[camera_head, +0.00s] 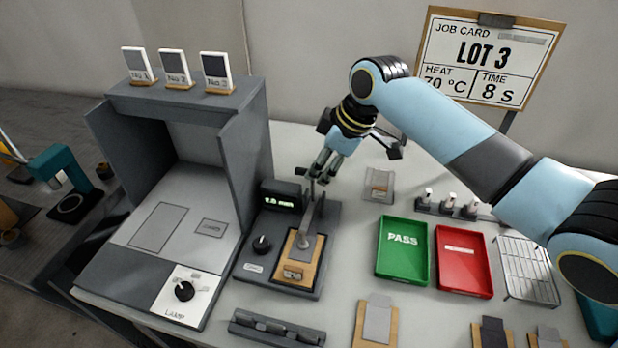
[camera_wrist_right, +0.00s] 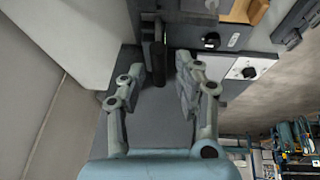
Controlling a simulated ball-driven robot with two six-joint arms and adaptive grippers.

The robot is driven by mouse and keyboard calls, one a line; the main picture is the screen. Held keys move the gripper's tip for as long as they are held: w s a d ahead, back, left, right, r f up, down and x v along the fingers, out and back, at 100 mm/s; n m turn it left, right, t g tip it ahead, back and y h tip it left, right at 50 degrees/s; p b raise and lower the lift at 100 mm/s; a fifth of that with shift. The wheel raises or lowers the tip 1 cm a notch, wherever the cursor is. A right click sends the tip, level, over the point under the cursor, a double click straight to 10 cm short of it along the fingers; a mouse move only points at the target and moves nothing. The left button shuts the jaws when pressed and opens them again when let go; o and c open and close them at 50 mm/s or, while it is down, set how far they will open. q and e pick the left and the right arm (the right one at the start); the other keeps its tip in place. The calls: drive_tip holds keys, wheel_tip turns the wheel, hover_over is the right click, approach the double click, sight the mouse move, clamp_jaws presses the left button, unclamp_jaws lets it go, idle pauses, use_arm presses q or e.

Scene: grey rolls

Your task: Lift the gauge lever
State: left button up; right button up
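The thickness gauge (camera_head: 325,258) is a dark grey unit on the table, with a display (camera_head: 282,197) showing a green mm reading and a black knob (camera_head: 262,244). Its lever (camera_head: 310,212) is a grey bar standing up over a wooden-edged block (camera_head: 297,270). My right gripper (camera_head: 318,179) is at the top of the lever. In the right wrist view its fingers (camera_wrist_right: 162,82) are apart, with a dark bar, apparently the lever's end (camera_wrist_right: 158,58), between them near the left finger; contact cannot be told. My left gripper is out of view.
A grey lamp booth (camera_head: 120,262) stands close left of the gauge, its side wall rising near my right gripper. Green PASS (camera_head: 403,270) and red (camera_head: 464,287) trays lie to the right, beside a wire rack (camera_head: 530,272). A dark holder (camera_head: 276,326) lies in front.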

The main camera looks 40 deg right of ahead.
hover_over(310, 204)
drive_tip(key=f, duration=0.6)
drive_tip(key=shift+w+d, duration=0.25)
drive_tip(key=shift+w+a+f, duration=0.1)
drive_tip(key=shift+f, duration=0.3)
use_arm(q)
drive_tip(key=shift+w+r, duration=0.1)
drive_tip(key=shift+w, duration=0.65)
use_arm(e)
drive_tip(key=shift+f, duration=0.1)
drive_tip(key=c, duration=0.7)
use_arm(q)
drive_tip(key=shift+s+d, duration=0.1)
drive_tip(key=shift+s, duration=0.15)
use_arm(e)
clamp_jaws()
drive_tip(key=shift+w, duration=0.1)
